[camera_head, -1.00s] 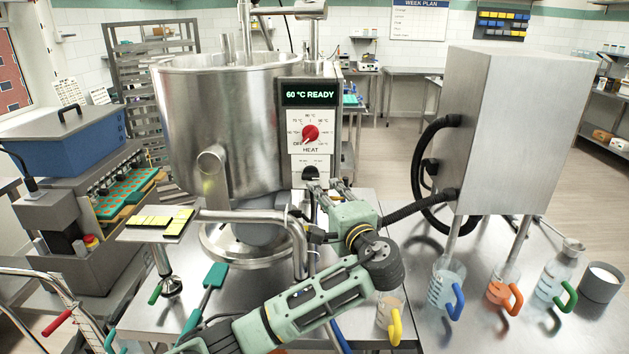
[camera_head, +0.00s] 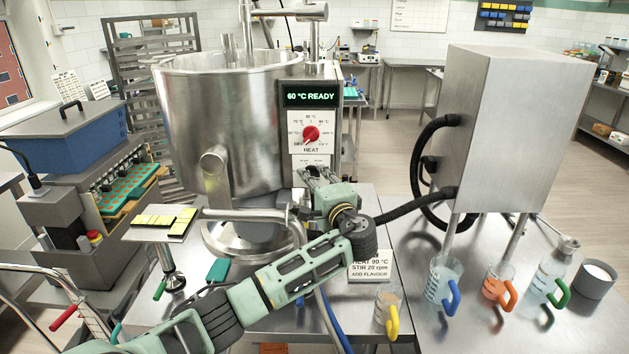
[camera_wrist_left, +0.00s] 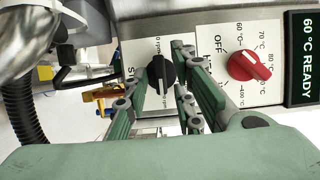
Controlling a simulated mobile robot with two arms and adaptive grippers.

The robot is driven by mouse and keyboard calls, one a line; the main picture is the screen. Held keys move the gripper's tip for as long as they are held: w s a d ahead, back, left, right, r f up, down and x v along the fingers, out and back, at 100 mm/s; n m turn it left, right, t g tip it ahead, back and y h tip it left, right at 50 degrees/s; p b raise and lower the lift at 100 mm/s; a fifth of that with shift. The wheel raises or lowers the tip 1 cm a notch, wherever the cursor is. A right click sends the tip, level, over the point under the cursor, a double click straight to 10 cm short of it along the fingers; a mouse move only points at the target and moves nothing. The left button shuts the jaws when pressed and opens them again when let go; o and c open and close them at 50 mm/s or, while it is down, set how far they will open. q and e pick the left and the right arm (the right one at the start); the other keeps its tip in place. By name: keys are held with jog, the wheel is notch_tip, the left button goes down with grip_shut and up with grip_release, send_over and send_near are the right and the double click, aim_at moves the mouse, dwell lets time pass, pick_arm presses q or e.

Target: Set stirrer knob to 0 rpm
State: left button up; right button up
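The stirrer knob is a black dial (camera_wrist_left: 160,73) on a white scale plate in the left wrist view. The scale is too small to read its setting. In the head view my left gripper (camera_head: 318,176) hides the knob below the red heat knob (camera_head: 311,134). In the left wrist view my left gripper (camera_wrist_left: 159,66) has its green fingers apart, one on each side of the black knob. I cannot tell whether either finger touches it. The red heat knob also shows in the left wrist view (camera_wrist_left: 248,66), right of the fingers. My right gripper is out of view.
The steel kettle (camera_head: 235,120) stands left of the control panel, whose display (camera_head: 310,96) reads "60 °C READY". A bent steel pipe runs below the kettle near my arm. Jugs, one with a yellow handle (camera_head: 391,322), stand on the table at right.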

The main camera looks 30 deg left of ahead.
pick_arm(q)
grip_shut()
jog(key=shift+f, duration=0.1)
